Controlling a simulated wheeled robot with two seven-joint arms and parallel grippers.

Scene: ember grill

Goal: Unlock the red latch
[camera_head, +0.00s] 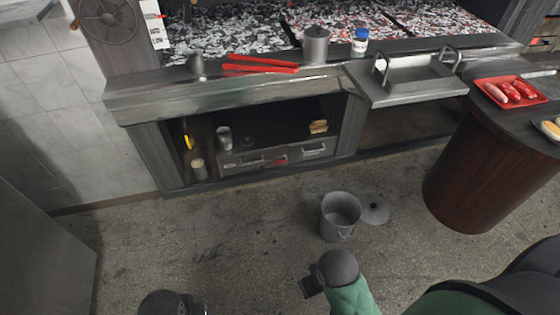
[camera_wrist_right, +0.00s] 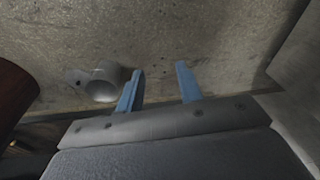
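The red latch (camera_head: 281,162) is a small red piece on the front of a grey metal drawer unit (camera_head: 240,160) inside the opening under the grill. A handle shows on either side of it. My right gripper (camera_head: 312,286) is low over the floor in the head view, well apart from the latch. In the right wrist view its two blue fingers (camera_wrist_right: 160,85) are spread with nothing between them. My left gripper (camera_head: 200,304) is partly in view at the bottom left edge, dark, and its fingers cannot be made out.
A grey bucket (camera_head: 340,215) and its lid (camera_head: 375,210) are on the floor between my arms and the grill. A round brown table (camera_head: 475,180) stands at right with a red tray (camera_head: 487,88) of sausages. Red tongs (camera_head: 260,66) lie on the counter. The floor at left is clear.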

